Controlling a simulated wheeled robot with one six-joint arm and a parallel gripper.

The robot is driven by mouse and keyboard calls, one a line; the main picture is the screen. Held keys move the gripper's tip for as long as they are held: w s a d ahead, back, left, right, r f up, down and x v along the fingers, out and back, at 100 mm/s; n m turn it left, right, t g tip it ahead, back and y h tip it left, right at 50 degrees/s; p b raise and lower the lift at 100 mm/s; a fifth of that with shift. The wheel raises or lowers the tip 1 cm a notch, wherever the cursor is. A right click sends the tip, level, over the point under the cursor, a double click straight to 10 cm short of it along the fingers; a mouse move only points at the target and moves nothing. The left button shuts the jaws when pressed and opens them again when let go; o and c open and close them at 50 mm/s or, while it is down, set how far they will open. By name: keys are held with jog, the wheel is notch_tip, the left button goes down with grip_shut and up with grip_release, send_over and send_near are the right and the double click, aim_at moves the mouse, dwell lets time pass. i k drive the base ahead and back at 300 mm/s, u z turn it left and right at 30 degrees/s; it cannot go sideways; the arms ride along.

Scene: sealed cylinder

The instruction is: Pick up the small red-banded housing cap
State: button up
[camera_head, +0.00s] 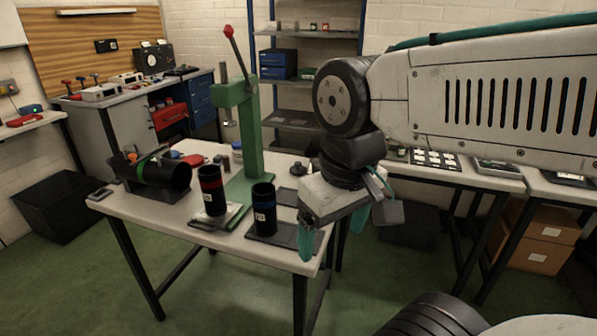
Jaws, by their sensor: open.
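A black cylinder with a red band (211,188) stands upright on a light plate on the workbench (150,205). I cannot pick out a small red-banded cap for sure. A small reddish round item (193,160) lies among small parts behind the cylinders, too small to make out. My gripper (333,228) points down at the right end of the bench, its two teal fingers apart and nothing seen between them. It is to the right of the cylinders and parts. It hides part of the bench's right edge.
A green-banded cylinder (160,172) lies in a cradle at left. A tall green press (248,130) with a red-knobbed lever rises mid-bench. Shelves (290,84) stand behind.

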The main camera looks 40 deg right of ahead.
aim_at(297, 170)
jog(key=z, duration=2)
jog(key=i, duration=2.05)
jog(key=u, duration=2.45)
